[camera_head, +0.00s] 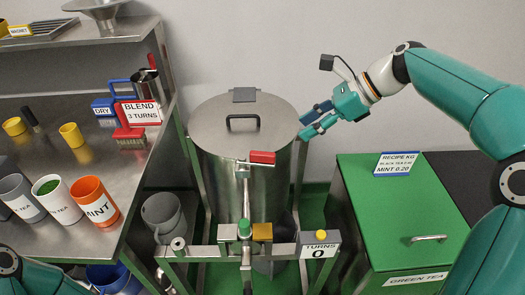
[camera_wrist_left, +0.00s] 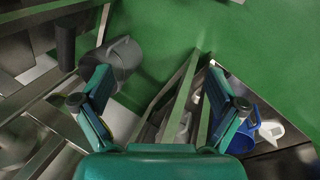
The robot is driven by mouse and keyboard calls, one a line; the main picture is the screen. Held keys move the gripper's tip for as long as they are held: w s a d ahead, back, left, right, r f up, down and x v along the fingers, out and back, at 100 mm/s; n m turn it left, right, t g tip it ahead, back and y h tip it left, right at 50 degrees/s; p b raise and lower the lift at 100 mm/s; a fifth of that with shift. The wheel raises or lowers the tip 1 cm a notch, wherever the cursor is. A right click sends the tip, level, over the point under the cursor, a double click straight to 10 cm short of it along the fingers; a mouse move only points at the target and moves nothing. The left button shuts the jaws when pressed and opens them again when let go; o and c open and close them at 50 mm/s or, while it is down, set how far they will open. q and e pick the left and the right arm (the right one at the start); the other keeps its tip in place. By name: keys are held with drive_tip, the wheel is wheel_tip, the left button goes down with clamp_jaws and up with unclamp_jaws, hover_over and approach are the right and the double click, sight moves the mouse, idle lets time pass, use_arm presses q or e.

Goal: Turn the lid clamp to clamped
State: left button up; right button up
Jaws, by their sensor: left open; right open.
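A large steel drum (camera_head: 243,168) stands in the middle of the head view with a flat round lid (camera_head: 215,125) on top. The lid has a dark arched handle. A red lever (camera_head: 262,157), which looks like the lid clamp, sits at the lid's front edge and lies about level. Whether it is clamped cannot be told. My right gripper (camera_head: 304,125) is open and empty at the lid's right edge, behind and right of the red lever. My left gripper (camera_wrist_left: 158,75) is open and empty in the left wrist view, above the green floor; only its arm shows in the head view.
A steel bench (camera_head: 60,235) at left carries cups, including orange MINT (camera_head: 95,201), and a red brush (camera_head: 130,137). A crossbar with a TURNS counter (camera_head: 320,243) reading 0 stands before the drum. A green chest (camera_head: 400,215) is at right. A grey jug (camera_head: 162,215) sits low.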

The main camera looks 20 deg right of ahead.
sight(264, 153)
drive_tip(key=x, duration=1.4)
drive_tip(key=shift+w+a+f, duration=0.1)
drive_tip(key=shift+a+f, duration=0.05)
drive_tip(key=shift+f, duration=0.05)
clamp_jaws()
